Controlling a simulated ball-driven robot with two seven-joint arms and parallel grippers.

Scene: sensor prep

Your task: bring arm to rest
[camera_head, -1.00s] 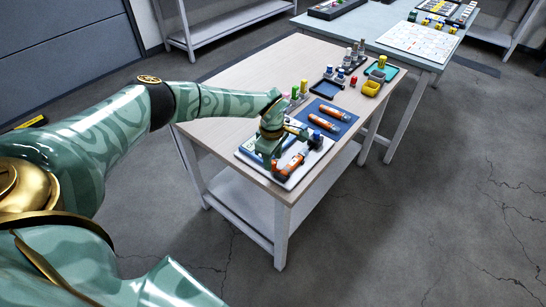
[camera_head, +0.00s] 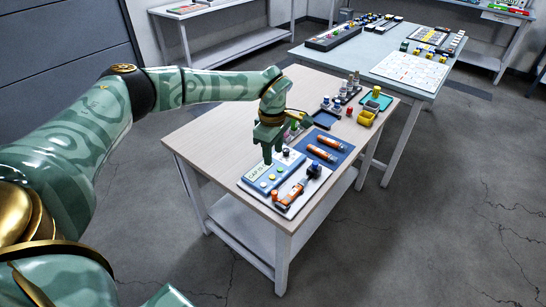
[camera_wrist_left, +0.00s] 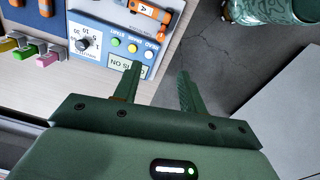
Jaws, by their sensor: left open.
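My left arm reaches in from the left in the head view. Its green gripper (camera_head: 268,150) hangs over the wooden table (camera_head: 215,135), just above the far left end of a blue control panel (camera_head: 272,174). In the left wrist view the two fingers (camera_wrist_left: 158,90) stand apart with nothing between them. The panel's dial, coloured buttons and a small display (camera_wrist_left: 126,65) show past the fingers. An orange-bodied tool (camera_head: 291,192) lies on the white board beside the panel; it also shows in the left wrist view (camera_wrist_left: 148,14). My right gripper is in neither view.
A blue mat (camera_head: 340,140) holds two orange tools. Small trays, a yellow bin (camera_head: 367,117) and coloured caps stand farther back. A second table (camera_head: 385,52) with a white sheet adjoins behind. The wooden table's left part is clear, and the floor to the right is free.

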